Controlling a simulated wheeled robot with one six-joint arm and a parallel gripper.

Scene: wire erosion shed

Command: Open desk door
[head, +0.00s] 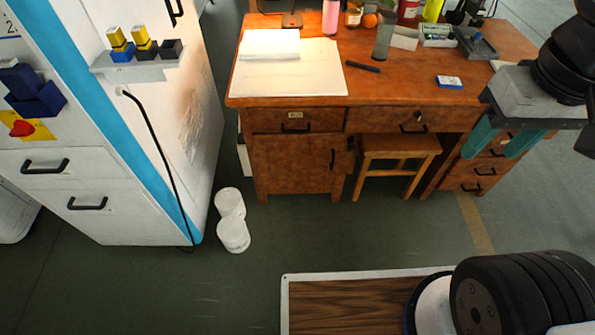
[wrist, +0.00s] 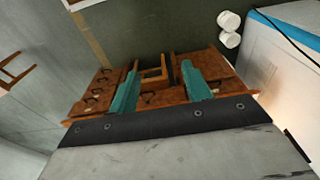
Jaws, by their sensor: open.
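The wooden desk (head: 400,92) stands at the top middle of the head view. Its door (head: 290,165) is at the lower left of the desk front, under a drawer, and looks closed. A dark upright handle (head: 332,158) is near the door's right edge. My gripper (head: 502,146) has two teal fingers spread apart, with nothing between them. It is to the right of the door, in front of the desk's right drawers, and apart from the handle. In the wrist view my gripper (wrist: 160,72) points toward the desk, which appears upside down, partly hidden by the fingers.
A wooden stool (head: 398,150) is tucked under the desk, right of the door. White tubs (head: 232,232) stand on the floor left of it. A white cabinet (head: 110,220) is at the left. Papers, bottles and boxes cover the desktop. The floor before the door is clear.

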